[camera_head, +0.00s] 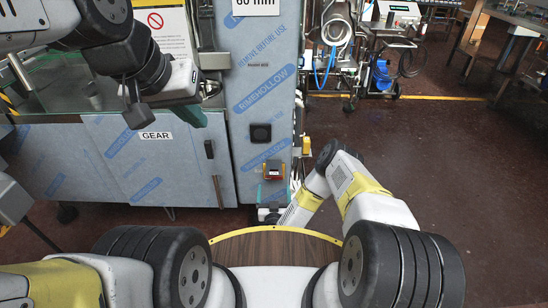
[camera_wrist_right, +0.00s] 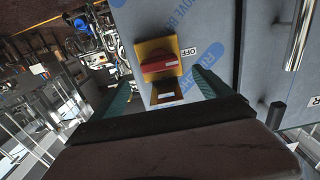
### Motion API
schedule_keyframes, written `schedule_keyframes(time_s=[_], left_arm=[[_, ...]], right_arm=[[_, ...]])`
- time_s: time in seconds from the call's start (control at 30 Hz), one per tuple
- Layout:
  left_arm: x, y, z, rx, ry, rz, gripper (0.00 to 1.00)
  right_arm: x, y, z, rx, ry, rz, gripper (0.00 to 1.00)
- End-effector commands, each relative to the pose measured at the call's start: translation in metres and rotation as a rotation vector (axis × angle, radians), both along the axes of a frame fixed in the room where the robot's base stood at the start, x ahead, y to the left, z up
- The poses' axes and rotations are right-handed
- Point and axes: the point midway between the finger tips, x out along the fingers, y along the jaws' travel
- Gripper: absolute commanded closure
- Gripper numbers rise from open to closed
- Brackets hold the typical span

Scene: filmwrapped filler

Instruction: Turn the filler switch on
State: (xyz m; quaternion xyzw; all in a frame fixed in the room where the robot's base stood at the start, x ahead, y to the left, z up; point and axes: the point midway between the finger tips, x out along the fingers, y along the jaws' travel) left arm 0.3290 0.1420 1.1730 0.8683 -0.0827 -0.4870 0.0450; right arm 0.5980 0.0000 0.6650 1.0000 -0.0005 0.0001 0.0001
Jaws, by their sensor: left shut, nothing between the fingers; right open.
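The filler switch (camera_head: 273,169) is a red knob on a yellow plate, low on the film-wrapped cabinet in the head view. In the right wrist view the red knob (camera_wrist_right: 158,64) lies across the yellow plate, with an OFF label (camera_wrist_right: 188,51) beside it. My right gripper (camera_wrist_right: 163,90) is open, its green fingers apart on either side of the switch's lower part in that view. I see no contact with the knob. In the head view the right gripper is just below the switch, partly hidden by its wrist. My left gripper (camera_head: 186,115) is shut and empty before the left cabinet.
The cabinet (camera_head: 255,100) is wrapped in blue-printed film and has a black square fitting (camera_head: 261,133) above the switch. Door handles (camera_head: 211,160) stick out on the left. A cart with hoses (camera_head: 385,55) stands at the back right. The red-brown floor (camera_head: 450,145) at right is clear.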

Motion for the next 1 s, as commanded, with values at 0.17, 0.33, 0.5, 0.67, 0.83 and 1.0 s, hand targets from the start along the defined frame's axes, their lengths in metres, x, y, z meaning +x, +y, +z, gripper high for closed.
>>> schedule_keyframes(time_s=[0.17,0.33,0.5,0.67,0.83,1.0], left_arm=[[0.0,0.0,0.0,0.0,0.0,0.0,1.0],[0.0,0.0,0.0,0.0,0.0,0.0,1.0],[0.0,0.0,0.0,0.0,0.0,0.0,1.0],[0.0,0.0,0.0,0.0,0.0,0.0,1.0],[0.0,0.0,0.0,0.0,0.0,0.0,1.0],[0.0,0.0,0.0,0.0,0.0,0.0,1.0]], right_arm=[[0.027,-0.001,0.001,0.0,-0.003,-0.002,0.11],[0.054,-0.001,0.001,0.0,-0.002,-0.001,0.11],[0.07,0.0,0.001,0.0,-0.001,0.0,0.11],[0.073,0.0,0.0,0.0,0.001,0.001,0.11],[0.073,0.0,0.0,0.0,0.001,0.001,0.13],[0.073,0.0,0.0,0.0,0.001,0.001,0.46]])
